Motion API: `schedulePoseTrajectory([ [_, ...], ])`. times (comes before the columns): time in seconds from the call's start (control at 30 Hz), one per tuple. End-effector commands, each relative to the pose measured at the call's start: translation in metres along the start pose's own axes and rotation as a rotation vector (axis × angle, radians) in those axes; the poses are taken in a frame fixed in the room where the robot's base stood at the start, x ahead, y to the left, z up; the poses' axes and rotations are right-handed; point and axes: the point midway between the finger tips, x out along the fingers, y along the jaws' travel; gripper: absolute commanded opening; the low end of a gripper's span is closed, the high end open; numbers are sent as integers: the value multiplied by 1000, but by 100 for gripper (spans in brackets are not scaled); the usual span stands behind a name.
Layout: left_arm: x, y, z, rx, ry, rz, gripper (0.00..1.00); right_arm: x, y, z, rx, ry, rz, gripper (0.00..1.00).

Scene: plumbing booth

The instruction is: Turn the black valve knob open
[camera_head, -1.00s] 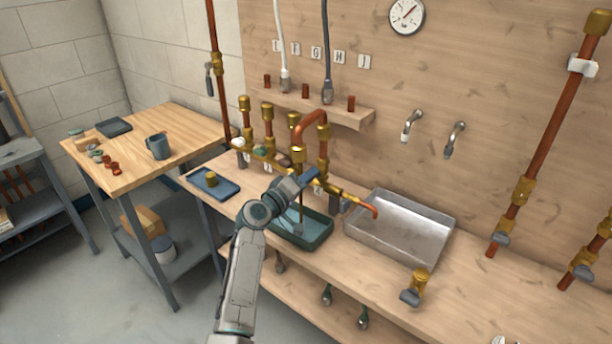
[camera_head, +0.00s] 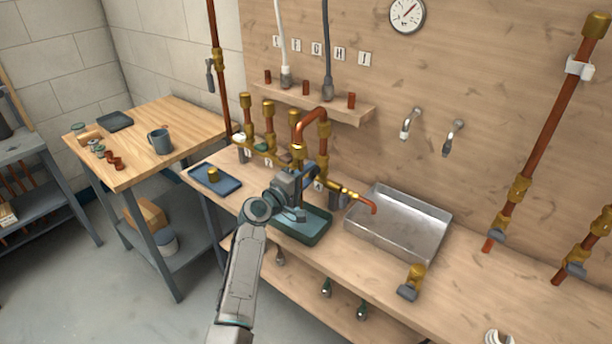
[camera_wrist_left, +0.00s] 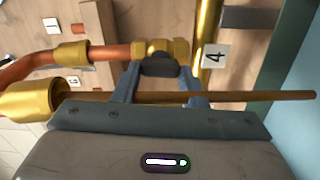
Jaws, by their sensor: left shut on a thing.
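The black valve knob (camera_wrist_left: 160,67) sits on a brass fitting (camera_wrist_left: 150,48) in the left wrist view, beside the tag marked 4 (camera_wrist_left: 215,56). My left gripper (camera_wrist_left: 163,78) has one blue-grey finger on each side of the knob and is shut on it. In the head view my left gripper (camera_head: 310,178) is at the brass and copper manifold (camera_head: 268,155), near its right end. The knob is hidden there behind my gripper. My right gripper is not in view.
A dark green tray (camera_head: 318,238) lies below my left gripper. A blue tray (camera_head: 228,187) is to the left. Upright copper pipes rise close around the gripper.

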Motion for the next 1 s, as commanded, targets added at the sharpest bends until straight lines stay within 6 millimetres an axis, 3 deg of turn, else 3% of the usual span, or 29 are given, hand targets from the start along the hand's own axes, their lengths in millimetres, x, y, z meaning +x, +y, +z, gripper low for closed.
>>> schedulePoseTrajectory([
  [0.23, 0, -1, 0, 0, 0, -2, 15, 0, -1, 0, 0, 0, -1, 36],
  [0.27, 0, -1, 0, 0, 0, -2, 44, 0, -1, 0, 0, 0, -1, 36],
  [0.33, 0, -1, 0, 1, 0, -2, 58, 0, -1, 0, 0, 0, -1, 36],
  [0.37, 0, -1, 0, 1, 0, -2, 60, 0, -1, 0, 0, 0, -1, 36],
  [0.73, -6, -1, 0, 1, 1, 0, 60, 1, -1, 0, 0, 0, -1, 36],
  [1.0, -51, -3, 0, 2, 1, -2, 60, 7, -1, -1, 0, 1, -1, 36],
])
